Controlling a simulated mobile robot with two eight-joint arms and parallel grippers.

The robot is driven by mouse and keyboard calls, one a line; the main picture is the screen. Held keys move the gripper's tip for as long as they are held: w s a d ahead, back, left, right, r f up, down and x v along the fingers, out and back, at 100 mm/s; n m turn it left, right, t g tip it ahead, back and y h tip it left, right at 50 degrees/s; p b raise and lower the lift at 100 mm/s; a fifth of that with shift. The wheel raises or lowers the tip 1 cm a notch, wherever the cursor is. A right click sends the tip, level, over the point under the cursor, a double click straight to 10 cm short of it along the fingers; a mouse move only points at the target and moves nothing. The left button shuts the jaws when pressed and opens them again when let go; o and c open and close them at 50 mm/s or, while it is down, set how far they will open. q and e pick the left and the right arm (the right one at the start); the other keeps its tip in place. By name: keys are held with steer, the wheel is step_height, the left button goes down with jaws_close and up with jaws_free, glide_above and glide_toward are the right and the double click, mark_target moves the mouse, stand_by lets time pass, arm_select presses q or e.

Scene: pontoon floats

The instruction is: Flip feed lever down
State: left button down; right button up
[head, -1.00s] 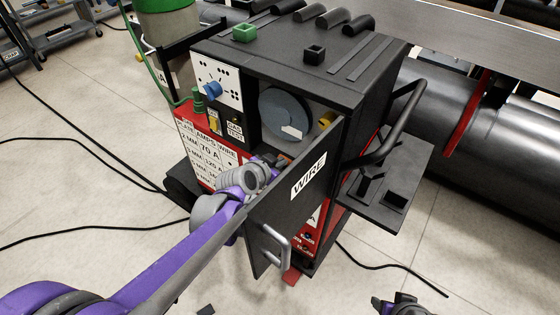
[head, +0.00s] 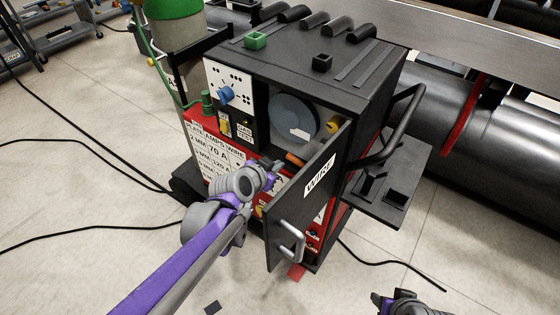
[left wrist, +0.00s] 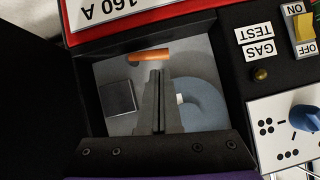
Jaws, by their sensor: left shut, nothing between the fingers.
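The feed lever looks to be the orange handle (head: 295,159) inside the machine's open wire compartment, just left of the door in the head view. In the left wrist view the orange handle (left wrist: 150,55) lies across the picture, just beyond my fingertips. My left gripper (head: 277,166) is shut and empty, reaching into the compartment opening. In the left wrist view its closed fingers (left wrist: 158,80) point at the handle; whether they touch cannot be told. My right gripper (head: 400,300) is partly in view at the bottom right, away from the machine; its jaw state is unclear.
The black WIRE door (head: 305,205) stands open close to my left gripper. A grey-blue spool (head: 292,118) sits inside the compartment. The panel beside it has a blue knob (head: 226,94) and yellow switch (head: 224,127). Black cables (head: 90,150) cross the floor.

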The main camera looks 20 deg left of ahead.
arm_select(q)
steer(key=p+v, duration=0.1)
steer(key=v, duration=0.5)
steer(key=shift+s+r, duration=0.15)
steer(key=shift+r, duration=0.1)
arm_select(e)
steer(key=shift+w+d+r, duration=0.25)
steer(key=shift+w+r, duration=0.2)
steer(key=shift+r, duration=0.25)
arm_select(q)
steer(key=shift+s+d, duration=0.1)
